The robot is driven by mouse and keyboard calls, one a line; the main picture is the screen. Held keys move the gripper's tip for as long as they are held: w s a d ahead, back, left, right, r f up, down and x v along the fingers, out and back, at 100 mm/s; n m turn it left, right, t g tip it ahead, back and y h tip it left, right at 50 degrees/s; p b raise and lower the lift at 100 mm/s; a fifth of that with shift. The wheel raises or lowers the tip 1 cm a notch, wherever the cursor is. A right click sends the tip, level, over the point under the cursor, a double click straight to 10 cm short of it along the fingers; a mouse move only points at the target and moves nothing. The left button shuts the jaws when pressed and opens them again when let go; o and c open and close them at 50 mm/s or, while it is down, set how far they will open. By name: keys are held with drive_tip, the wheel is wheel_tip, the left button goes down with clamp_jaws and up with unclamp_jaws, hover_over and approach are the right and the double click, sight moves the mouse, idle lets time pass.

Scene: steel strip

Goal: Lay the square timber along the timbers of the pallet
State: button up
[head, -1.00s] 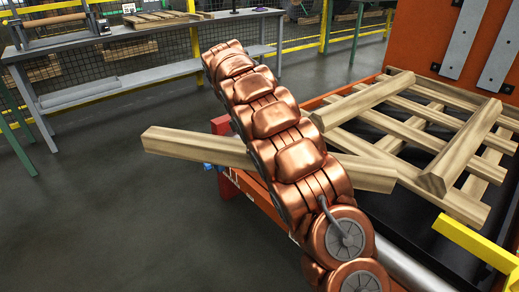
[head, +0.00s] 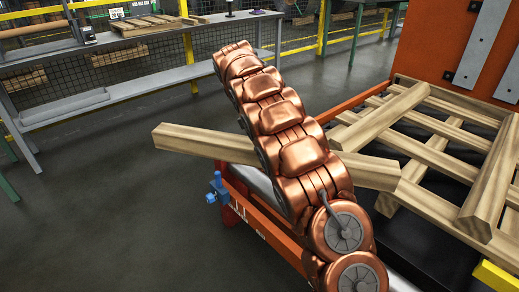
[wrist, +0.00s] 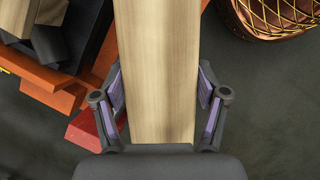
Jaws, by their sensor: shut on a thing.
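The square timber (head: 205,141) is a long pale wooden beam. In the head view it shows on both sides of my copper arm, tilted slightly down to the right. In the wrist view the timber (wrist: 158,70) runs between the two fingers of my gripper (wrist: 160,100), which is shut on it. In the head view my gripper is hidden behind the arm. The pallet (head: 437,126) is a lattice of crossing timbers on the orange frame at right. The held timber's right end overlaps the pallet's near left part in the picture; I cannot tell whether they touch.
Two thicker timbers lie on the pallet, one at the back left (head: 380,117) and one at the right (head: 492,190). A tall orange panel (head: 455,40) stands behind. A grey workbench (head: 150,30) is at the back left. The floor (head: 110,200) between is clear.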

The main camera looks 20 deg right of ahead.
drive_tip(key=s+d+r+m+p, duration=0.1)
drive_tip(key=d+r+m+p, duration=0.15)
drive_tip(key=d+p, duration=0.7)
drive_tip(key=s+d+r+m+p, duration=0.1)
drive_tip(key=d+r+p, duration=0.3)
drive_tip(key=d, duration=1.1)
drive_tip(key=s+d+r+m+y+p, duration=0.1)
drive_tip(key=s+d+p, duration=0.5)
drive_tip(key=d, duration=0.5)
drive_tip(key=s+d+r+m+g+p, duration=0.1)
drive_tip(key=s+d+m+p, duration=0.1)
drive_tip(key=s+d+p, duration=0.5)
drive_tip(key=s+d, duration=0.2)
drive_tip(key=d, duration=0.2)
drive_tip(key=shift+s+d+y, duration=0.3)
drive_tip(key=shift+s+y, duration=0.05)
drive_tip(key=shift+y, duration=0.05)
drive_tip(key=shift+r+p, duration=0.25)
drive_tip(key=shift+p, duration=0.15)
wheel_tip(320, 180, down, 8)
drive_tip(key=shift+b, duration=0.45)
drive_tip(key=shift+f, duration=0.35)
drive_tip(key=o, duration=1.6)
drive_tip(key=shift+o, duration=1.3)
